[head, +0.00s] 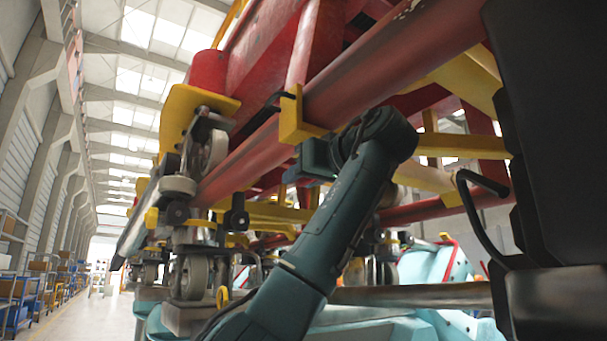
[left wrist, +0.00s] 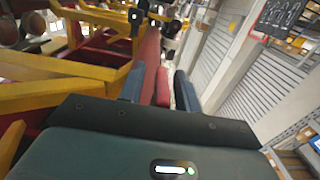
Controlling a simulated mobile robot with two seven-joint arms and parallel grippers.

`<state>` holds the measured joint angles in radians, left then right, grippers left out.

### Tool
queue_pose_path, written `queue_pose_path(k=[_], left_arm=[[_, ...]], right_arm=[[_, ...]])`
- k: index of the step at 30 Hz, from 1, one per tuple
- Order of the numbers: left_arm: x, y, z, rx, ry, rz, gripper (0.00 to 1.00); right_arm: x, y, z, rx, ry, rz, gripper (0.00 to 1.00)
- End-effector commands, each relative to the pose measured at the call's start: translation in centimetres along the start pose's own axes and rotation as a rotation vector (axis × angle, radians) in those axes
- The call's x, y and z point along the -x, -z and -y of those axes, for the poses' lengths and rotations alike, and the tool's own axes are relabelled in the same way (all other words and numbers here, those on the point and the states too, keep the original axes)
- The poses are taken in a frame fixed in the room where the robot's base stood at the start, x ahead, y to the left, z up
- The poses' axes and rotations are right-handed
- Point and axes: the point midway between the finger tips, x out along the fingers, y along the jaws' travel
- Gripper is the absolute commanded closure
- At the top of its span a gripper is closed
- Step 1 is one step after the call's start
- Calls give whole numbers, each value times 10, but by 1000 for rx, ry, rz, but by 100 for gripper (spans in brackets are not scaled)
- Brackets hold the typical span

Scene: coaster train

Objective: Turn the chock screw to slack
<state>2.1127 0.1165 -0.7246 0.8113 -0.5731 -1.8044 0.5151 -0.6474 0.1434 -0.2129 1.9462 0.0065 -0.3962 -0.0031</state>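I cannot make out the chock screw for certain. A yellow bracket (head: 296,121) sits on the red tube (head: 405,58) of the raised coaster car, with a dark bar (head: 262,112) beside it. My left gripper (head: 290,172) is just below this bracket in the head view, partly lost against the tube. In the left wrist view its two bluish fingers (left wrist: 160,85) stand apart. Red parts show in the gap between them; I see no grip on them. My right gripper is not in view.
Wheels (head: 195,277) and yellow frame parts of the car crowd the space left of and behind my left arm. A black angular body (head: 545,130) with a cable fills the right edge. Shelves (head: 40,285) line the hall at the left; the aisle floor (head: 85,315) is clear.

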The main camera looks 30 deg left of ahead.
Motion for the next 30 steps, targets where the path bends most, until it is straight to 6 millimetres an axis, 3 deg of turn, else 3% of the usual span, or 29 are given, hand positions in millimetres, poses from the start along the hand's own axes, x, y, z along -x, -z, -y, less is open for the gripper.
queue_pose_path(k=[9,21,30], left_arm=[[-3,0,0,0,1,0,67],[-3,0,0,-1,1,0,100],[-3,-1,0,0,-8,1,100]], right_arm=[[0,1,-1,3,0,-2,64],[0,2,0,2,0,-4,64],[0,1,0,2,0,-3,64]])
